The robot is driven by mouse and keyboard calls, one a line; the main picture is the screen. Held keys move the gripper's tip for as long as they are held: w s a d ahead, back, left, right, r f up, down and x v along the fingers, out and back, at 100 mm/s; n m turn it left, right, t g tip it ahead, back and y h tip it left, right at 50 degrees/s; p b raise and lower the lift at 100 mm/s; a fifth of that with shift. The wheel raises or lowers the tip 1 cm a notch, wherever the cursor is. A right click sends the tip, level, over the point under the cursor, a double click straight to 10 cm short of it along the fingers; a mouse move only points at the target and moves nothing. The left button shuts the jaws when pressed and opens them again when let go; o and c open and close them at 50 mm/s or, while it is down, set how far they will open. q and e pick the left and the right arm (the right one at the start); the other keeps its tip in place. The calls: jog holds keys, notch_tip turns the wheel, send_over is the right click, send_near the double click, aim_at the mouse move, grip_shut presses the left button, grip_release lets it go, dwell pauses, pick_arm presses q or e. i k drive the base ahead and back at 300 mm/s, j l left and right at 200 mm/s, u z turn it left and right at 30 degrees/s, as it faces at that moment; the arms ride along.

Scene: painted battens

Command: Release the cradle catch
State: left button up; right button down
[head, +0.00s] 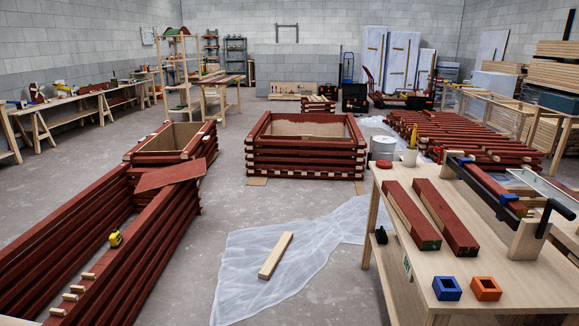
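The workbench (470,268) stands at the right. On its right side, a light wooden cradle block (525,241) supports a dark red batten (490,183). A long black bar (487,186) runs along the batten and ends near a black upright handle-like part (545,217). Blue pieces (509,198) sit against the batten. I cannot tell which part is the catch or whether it is fastened. Two red battens (411,214) (446,216) lie side by side on the bench, left of the cradle. Neither of my grippers is in view.
A blue square block (447,288) and an orange one (486,288) sit at the bench's front. A white sheet (250,268) with a pale timber piece (276,256) covers floor left of the bench. Stacked red timber frames (306,158) stand beyond and along the left.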

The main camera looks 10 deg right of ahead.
aim_at(439, 162)
jog(key=i, duration=1.45)
jog(key=i+z, duration=0.2)
jog(key=i, duration=0.2)
jog(key=i+j+z, duration=0.2)
jog(key=i, duration=0.2)
jog(key=i+j+z, duration=0.2)
jog(key=i, duration=0.15)
jog(key=i+z, duration=0.4)
jog(key=i+j+z, duration=0.1)
jog(key=i+z, duration=0.15)
jog(key=z, duration=0.15)
